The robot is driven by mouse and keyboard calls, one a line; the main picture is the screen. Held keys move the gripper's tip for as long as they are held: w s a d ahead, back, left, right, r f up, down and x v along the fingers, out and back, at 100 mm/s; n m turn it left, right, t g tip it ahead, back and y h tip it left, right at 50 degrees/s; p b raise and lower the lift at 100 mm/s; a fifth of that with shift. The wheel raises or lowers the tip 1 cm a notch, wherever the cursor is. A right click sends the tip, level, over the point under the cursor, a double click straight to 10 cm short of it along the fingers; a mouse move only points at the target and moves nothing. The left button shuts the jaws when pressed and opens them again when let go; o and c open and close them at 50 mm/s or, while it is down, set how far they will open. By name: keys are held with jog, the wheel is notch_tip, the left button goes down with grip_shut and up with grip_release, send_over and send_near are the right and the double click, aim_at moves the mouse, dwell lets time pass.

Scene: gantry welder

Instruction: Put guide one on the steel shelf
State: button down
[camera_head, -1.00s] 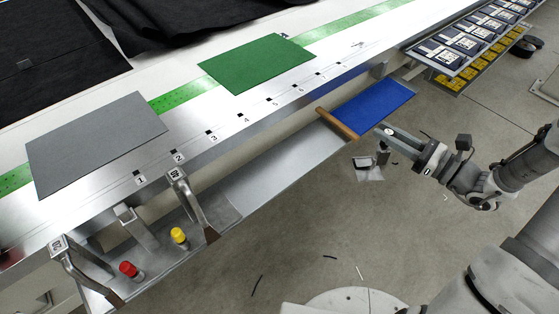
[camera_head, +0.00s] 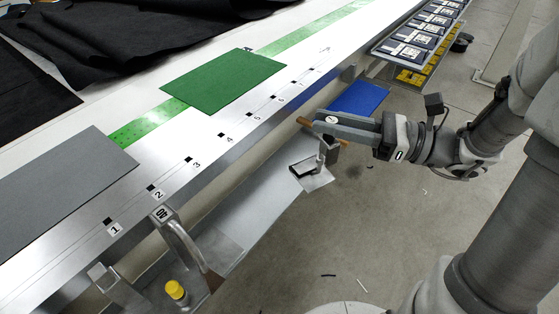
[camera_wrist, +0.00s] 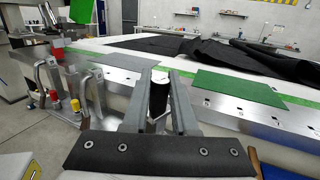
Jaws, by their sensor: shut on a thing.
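My gripper (camera_head: 326,140) is shut on guide one (camera_head: 312,175), a small silver plate with a dark part and a short upright stem, which hangs under the fingers. In the wrist view a black rounded part (camera_wrist: 159,96) shows between the two fingers (camera_wrist: 160,78). The steel shelf (camera_head: 255,200) is a long bare metal ledge along the front of the table, below its top. In the head view guide one overlaps the right end of the shelf; I cannot tell whether it touches it.
A bent handle labelled 40 (camera_head: 178,235) and a yellow knob (camera_head: 175,290) stand at the shelf's left part. A wooden bar (camera_head: 306,121) and a blue panel (camera_head: 358,97) lie beyond my gripper. Green (camera_head: 222,80) and grey (camera_head: 55,195) sheets lie on the table. The shelf's middle is clear.

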jog(key=w+a+f+b, duration=0.4)
jog(key=w+a+f, duration=0.2)
jog(key=f, duration=0.4)
jog(key=shift+w+a+b, duration=0.3)
jog(key=shift+w+a, duration=0.05)
jog(key=shift+w, duration=0.3)
jog(key=shift+f, duration=0.15)
jog(key=c, duration=0.7)
grip_release()
